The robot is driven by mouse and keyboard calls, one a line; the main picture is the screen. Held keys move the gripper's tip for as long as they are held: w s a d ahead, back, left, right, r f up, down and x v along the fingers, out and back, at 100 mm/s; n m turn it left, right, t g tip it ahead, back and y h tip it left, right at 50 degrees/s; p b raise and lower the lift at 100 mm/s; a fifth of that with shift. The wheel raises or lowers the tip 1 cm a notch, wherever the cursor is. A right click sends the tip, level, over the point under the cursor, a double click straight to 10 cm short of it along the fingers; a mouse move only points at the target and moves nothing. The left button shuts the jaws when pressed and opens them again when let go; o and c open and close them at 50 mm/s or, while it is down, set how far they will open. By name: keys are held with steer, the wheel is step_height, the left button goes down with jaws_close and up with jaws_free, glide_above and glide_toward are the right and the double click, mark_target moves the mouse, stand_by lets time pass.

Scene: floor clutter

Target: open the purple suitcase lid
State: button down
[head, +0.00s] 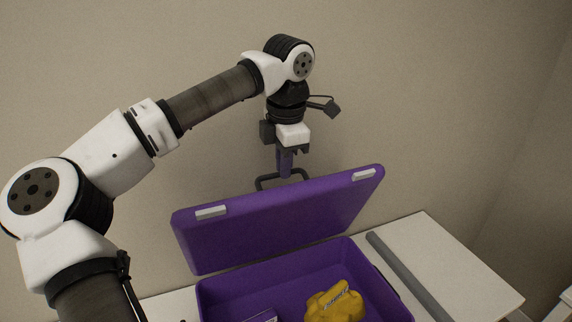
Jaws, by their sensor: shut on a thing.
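The purple suitcase stands on a white table with its lid (285,220) raised, tilted up from the back of the base (368,268). The inside of the lid faces me, with two light latches on its upper edge. A dark handle (262,181) rises above the middle of that edge. My gripper (285,172) points down from above at the handle, and its fingers are shut on it. The far side of the lid and part of the fingertips' contact are hidden.
A yellow object (334,303) and a small purple box-like thing (262,316) lie in the suitcase base. A grey bar (408,277) lies on the white table (455,265) to the right. A beige wall stands close behind my arm and the lid.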

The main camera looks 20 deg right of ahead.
steer(key=shift+f, duration=0.15)
steer(key=c, duration=1.5)
jaws_free()
step_height(320, 180, up, 14)
steer(key=s+b, duration=0.1)
steer(key=shift+s, duration=0.35)
steer(key=shift+f, duration=0.1)
